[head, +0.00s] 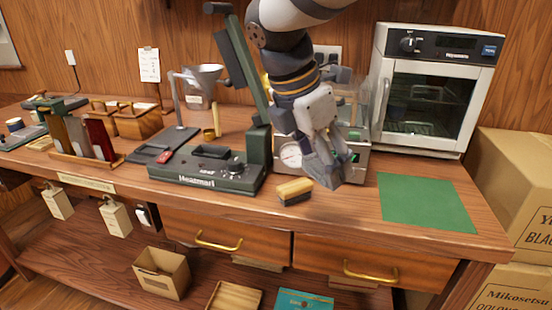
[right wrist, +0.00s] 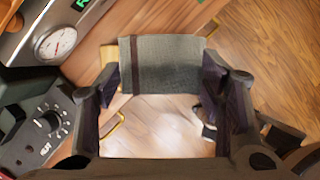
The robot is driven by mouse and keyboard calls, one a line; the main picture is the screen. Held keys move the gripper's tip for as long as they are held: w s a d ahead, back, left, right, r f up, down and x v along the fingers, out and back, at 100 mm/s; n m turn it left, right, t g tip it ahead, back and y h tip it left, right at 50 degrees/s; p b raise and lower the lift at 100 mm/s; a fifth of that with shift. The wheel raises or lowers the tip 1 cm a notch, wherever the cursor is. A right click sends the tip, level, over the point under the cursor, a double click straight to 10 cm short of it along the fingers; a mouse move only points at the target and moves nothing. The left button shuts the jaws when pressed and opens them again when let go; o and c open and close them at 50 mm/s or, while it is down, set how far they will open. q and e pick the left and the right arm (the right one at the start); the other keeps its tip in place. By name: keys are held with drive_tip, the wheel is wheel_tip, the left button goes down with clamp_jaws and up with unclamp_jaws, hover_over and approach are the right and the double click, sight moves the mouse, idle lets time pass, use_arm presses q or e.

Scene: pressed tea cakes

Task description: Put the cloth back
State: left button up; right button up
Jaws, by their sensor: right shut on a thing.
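The cloth (right wrist: 168,66) is grey-green with a brown stripe near its left end. In the right wrist view it spans the space between the fingers of my right gripper (right wrist: 162,80), which is shut on it. In the head view my right gripper (head: 335,170) hangs over the counter's front part, in front of the steel machine with a round dial. There I cannot clearly tell the grey cloth from the grey fingers. My left gripper is not in view.
A wood-topped brush (head: 295,187) lies just left of my right gripper. The Heatmari press (head: 207,172) stands further left. A green mat (head: 427,203) lies bare at the right, before the oven (head: 430,95). Drawers with brass handles (head: 372,272) are below the counter edge.

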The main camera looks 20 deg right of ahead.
hover_over(340, 201)
drive_tip(key=a, duration=0.2)
drive_tip(key=f, duration=0.7)
drive_tip(key=shift+s+d+f+b, duration=0.15)
drive_tip(key=shift+s+b, duration=0.2)
drive_tip(key=shift+b, duration=0.05)
wheel_tip(340, 201, down, 3)
drive_tip(key=shift+w+d+f, duration=0.1)
drive_tip(key=shift+d, duration=0.05)
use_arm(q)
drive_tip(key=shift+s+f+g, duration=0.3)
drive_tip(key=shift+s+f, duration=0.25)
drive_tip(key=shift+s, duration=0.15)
use_arm(e)
drive_tip(key=o, duration=1.1)
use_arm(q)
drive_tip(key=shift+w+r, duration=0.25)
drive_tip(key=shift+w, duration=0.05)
use_arm(e)
drive_tip(key=v, duration=1.2)
